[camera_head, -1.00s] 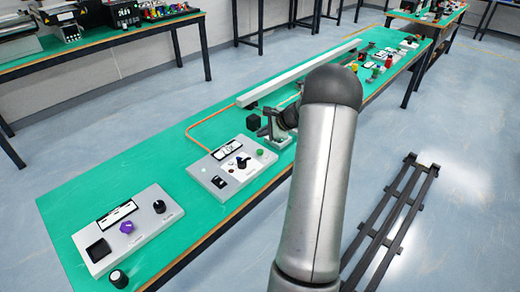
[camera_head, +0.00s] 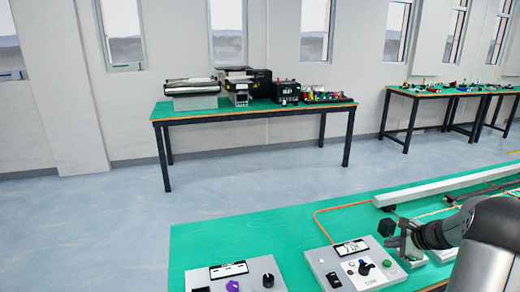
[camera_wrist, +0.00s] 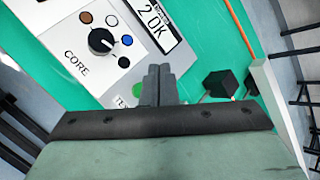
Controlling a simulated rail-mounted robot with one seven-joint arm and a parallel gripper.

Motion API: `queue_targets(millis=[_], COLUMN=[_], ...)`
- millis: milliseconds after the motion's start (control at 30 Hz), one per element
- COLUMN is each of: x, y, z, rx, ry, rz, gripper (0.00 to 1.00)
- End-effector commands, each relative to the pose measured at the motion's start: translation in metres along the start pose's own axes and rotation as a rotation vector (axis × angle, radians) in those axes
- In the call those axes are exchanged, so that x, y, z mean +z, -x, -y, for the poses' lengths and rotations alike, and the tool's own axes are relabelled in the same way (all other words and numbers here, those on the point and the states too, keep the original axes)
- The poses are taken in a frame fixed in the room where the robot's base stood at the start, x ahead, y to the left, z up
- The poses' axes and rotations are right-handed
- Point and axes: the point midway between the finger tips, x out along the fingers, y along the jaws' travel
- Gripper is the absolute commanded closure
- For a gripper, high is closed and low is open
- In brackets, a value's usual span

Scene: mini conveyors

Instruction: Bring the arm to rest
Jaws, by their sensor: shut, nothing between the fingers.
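My gripper (camera_wrist: 158,75) is shut and empty in the wrist view, its two fingers pressed together. Behind the fingertips is a grey control box (camera_wrist: 75,30) with a black knob, a display and the label "CORE". In the head view my gripper (camera_head: 399,241) is at the right, over the green table, beside the same grey control box (camera_head: 330,276). My arm fills the lower right corner and hides part of the table. I cannot tell the gap between the gripper and the table.
A long pale rail (camera_head: 440,190) and an orange cable (camera_head: 325,212) lie behind. Another control box (camera_head: 240,279) with a purple knob is to the left. Open floor separates the back table (camera_head: 250,111).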

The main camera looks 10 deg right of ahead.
Motion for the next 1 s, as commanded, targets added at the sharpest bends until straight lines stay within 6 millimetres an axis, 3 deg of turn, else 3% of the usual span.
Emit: queue_targets(millis=[33, 167, 300, 400, 500, 600, 700, 867, 1000], x=[0.033, 0.119, 0.207, 0.256, 0.288, 0.301, 0.300, 0.294, 0.282], y=[0.001, 0.008, 0.031, 0.058, 0.091, 0.121, 0.144, 0.160, 0.149], z=[-0.004, -0.038, -0.100, -0.154, -0.212, -0.262, -0.296, -0.323, -0.337], rx=[0.040, 0.188, 0.366, 0.490, 0.610, 0.708, 0.779, 0.836, 0.852], ry=[0.078, 0.346, 0.691, 0.955, 1.234, 1.479, 1.665, 1.819, 1.839], rz=[0.010, 0.032, 0.065, 0.095, 0.126, 0.154, 0.174, 0.190, 0.193], gripper=[1.00, 1.00, 1.00, 1.00, 1.00, 1.00, 1.00, 1.00, 1.00])
